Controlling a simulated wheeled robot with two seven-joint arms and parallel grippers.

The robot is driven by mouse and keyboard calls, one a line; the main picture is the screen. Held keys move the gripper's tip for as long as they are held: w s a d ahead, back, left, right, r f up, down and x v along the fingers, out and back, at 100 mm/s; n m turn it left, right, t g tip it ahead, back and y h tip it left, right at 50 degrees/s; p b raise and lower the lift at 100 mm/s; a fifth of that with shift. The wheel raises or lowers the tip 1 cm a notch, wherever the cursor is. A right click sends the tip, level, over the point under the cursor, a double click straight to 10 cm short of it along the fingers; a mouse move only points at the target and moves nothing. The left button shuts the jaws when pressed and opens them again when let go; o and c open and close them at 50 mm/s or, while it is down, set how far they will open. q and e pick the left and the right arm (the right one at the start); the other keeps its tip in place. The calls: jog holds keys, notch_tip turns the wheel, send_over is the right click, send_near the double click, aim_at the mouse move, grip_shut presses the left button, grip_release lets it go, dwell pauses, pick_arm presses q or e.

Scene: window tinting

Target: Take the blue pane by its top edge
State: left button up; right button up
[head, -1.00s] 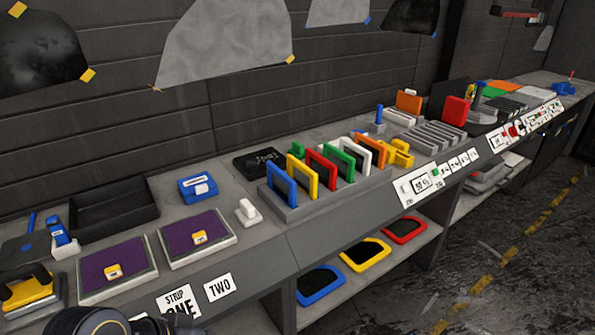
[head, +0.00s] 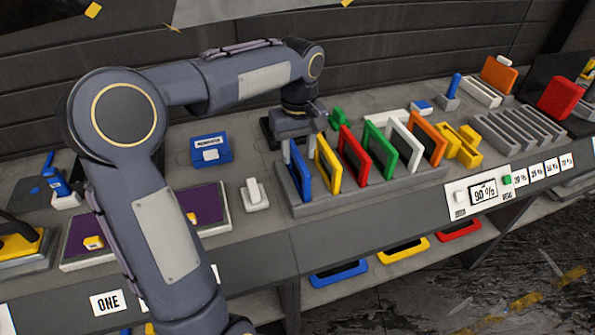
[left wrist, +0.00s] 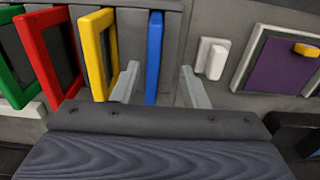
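The blue pane (head: 300,172) stands upright in the leftmost slot of the grey rack (head: 345,193), seen in the head view. In the left wrist view the blue pane (left wrist: 154,55) shows edge-on between the two fingers of my left gripper (left wrist: 158,86). The fingers are apart, with a gap on each side of the pane. In the head view the left gripper (head: 296,140) is over the rack's left end, at the pane's top, its fingers partly hidden. My right gripper is in neither view.
Yellow (head: 328,163), red (head: 354,154), green (head: 379,150), white and orange framed panes stand to the right in the same rack. A white handled block (head: 255,194) and a blue box (head: 211,150) lie left of it. A slotted grey rack (head: 514,127) is further right.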

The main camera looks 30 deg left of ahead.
aim_at(302, 163)
pick_arm(q)
jog(key=f, duration=0.5)
jog(key=shift+w+d+f+p, duration=0.25)
jog(key=shift+d+p, duration=0.05)
jog(key=shift+d, duration=0.05)
grip_shut()
